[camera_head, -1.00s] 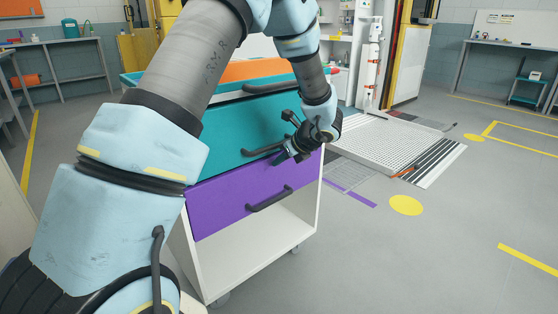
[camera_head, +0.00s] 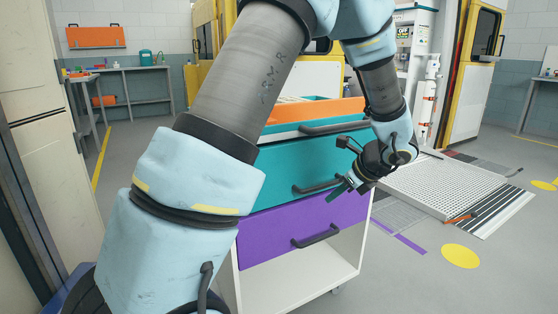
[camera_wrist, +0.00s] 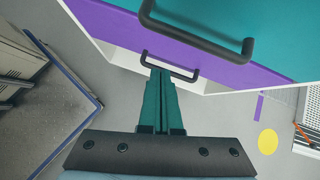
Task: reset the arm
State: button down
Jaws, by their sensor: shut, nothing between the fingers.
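My gripper (camera_head: 344,188) is at the end of my arm, in front of the drawer cart, close to the right end of the teal drawer's handle. In the wrist view my gripper (camera_wrist: 162,72) shows its two green fingers pressed together with nothing between them. The cart's teal drawer (camera_head: 290,170) with its dark handle (camera_head: 312,188) is above the purple drawer (camera_head: 270,232), which has its own handle (camera_head: 316,236). In the wrist view, the teal drawer's handle (camera_wrist: 196,38) and the purple drawer's handle (camera_wrist: 170,66) lie ahead of the fingers. I cannot tell whether the fingertips touch anything.
The cart has an orange top drawer (camera_head: 315,110) and an open white lower shelf (camera_head: 290,285). A perforated ramp (camera_head: 440,185) lies to the right. A workbench (camera_head: 130,80) stands at the back left. A pale cabinet (camera_head: 28,130) is at the far left. Floor at the lower right is clear.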

jog(key=s+a+n+g+h, duration=0.25)
jog(key=s+a+n, duration=0.35)
jog(key=a+n, duration=0.7)
jog(key=s+a+n+g+h, duration=0.25)
jog(key=s+a+n, duration=0.25)
jog(key=a+n, duration=0.75)
notch_tip(320, 180, up, 27)
jog(key=n+p, duration=0.1)
jog(key=p, duration=2.5)
jog(key=shift+f, duration=0.2)
jog(key=shift+s+d, duration=0.1)
